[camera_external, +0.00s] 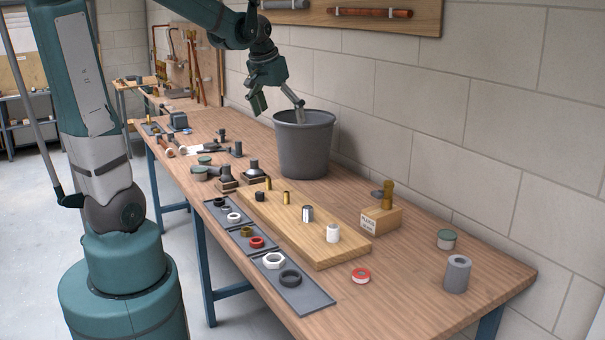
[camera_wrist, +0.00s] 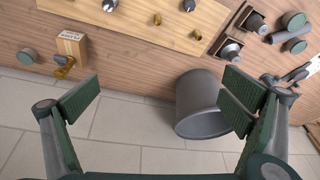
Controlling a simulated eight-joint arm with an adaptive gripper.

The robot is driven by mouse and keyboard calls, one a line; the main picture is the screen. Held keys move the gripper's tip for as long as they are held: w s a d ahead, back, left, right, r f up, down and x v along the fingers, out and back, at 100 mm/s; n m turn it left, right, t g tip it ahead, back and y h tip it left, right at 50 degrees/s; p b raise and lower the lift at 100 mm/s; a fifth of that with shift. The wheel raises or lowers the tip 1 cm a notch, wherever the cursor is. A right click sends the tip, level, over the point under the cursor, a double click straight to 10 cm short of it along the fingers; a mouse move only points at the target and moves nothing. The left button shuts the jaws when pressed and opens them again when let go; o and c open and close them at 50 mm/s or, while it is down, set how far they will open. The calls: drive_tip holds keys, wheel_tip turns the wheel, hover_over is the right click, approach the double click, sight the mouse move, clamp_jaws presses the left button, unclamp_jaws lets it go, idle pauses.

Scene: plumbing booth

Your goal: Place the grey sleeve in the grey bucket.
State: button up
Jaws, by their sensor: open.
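The grey bucket (camera_external: 304,150) stands upright on the workbench near the wall. In the wrist view, nothing is between the fingertips (camera_wrist: 160,95). A short grey cylinder with a white side (camera_external: 308,213) stands on the wooden board. A larger grey hollow cylinder (camera_external: 457,274) stands at the bench's front right.
The wooden board (camera_external: 345,248) carries several small fittings. Dark trays (camera_external: 303,294) with rings lie along the front edge. The wall is close behind the bucket.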

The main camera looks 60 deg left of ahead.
drive_tip(key=w+a+f+n+g, duration=0.15)
drive_tip(key=a+f, duration=0.25)
drive_tip(key=a, duration=0.9)
drive_tip(key=n+g+h, duration=0.2)
drive_tip(key=n, duration=0.2)
approach(212, 171)
drive_tip(key=a, duration=0.2)
drive_tip(key=shift+a+f, duration=0.35)
drive_tip(key=shift+s+a+f, duration=0.3)
drive_tip(key=shift+s+a, duration=0.05)
drive_tip(key=shift+s, duration=0.05)
drive_tip(key=shift+f, duration=1.3)
drive_tip(key=shift+s+a+f, duration=0.1)
drive_tip(key=shift+a+f, duration=0.05)
drive_tip(key=shift+f, duration=2.45)
